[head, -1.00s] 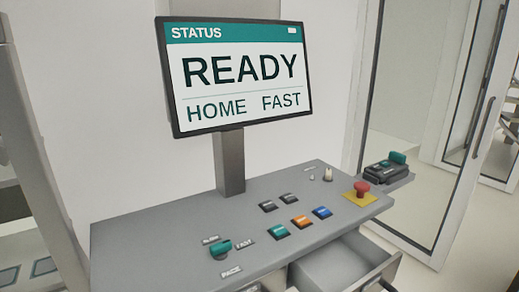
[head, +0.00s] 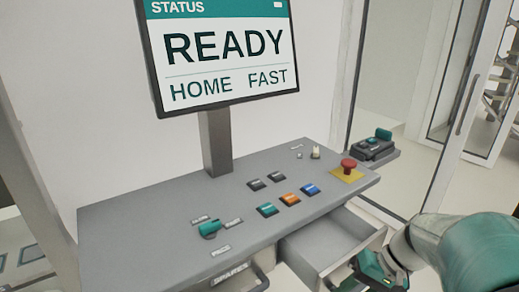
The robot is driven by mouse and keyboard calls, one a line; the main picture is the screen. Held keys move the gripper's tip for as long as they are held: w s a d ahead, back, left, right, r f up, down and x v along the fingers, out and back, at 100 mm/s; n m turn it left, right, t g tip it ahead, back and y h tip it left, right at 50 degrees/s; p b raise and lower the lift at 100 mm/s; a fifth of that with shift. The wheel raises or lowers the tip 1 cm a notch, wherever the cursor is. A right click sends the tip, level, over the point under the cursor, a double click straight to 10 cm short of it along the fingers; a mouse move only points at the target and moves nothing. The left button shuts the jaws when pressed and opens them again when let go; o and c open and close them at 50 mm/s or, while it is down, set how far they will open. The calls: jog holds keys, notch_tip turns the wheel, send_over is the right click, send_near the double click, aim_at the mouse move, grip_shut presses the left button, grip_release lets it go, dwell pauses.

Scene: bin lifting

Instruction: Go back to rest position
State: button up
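My arm reaches in from the right edge of the head view. My gripper (head: 376,270) is low on the right, at the front edge of the pulled-out drawer (head: 325,242). Whether its fingers touch the drawer front, and whether they are open or shut, I cannot tell. The drawer stands open under the grey console (head: 150,215) and looks empty where I see into it.
A screen (head: 220,55) on a post reads STATUS, READY, HOME, FAST. The console carries a teal knob (head: 209,229), several push buttons (head: 289,199) and a red mushroom button (head: 348,165). A small control box (head: 372,147) sits behind right. Glass doors (head: 480,80) stand beyond.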

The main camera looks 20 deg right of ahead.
jog(key=a+r+n+t+h, duration=0.4)
jog(key=a+r+h, duration=0.2)
jog(key=a+r, duration=0.3)
jog(key=a, duration=0.4)
jog(key=shift+a+n, duration=0.4)
jog(key=shift+r, duration=0.1)
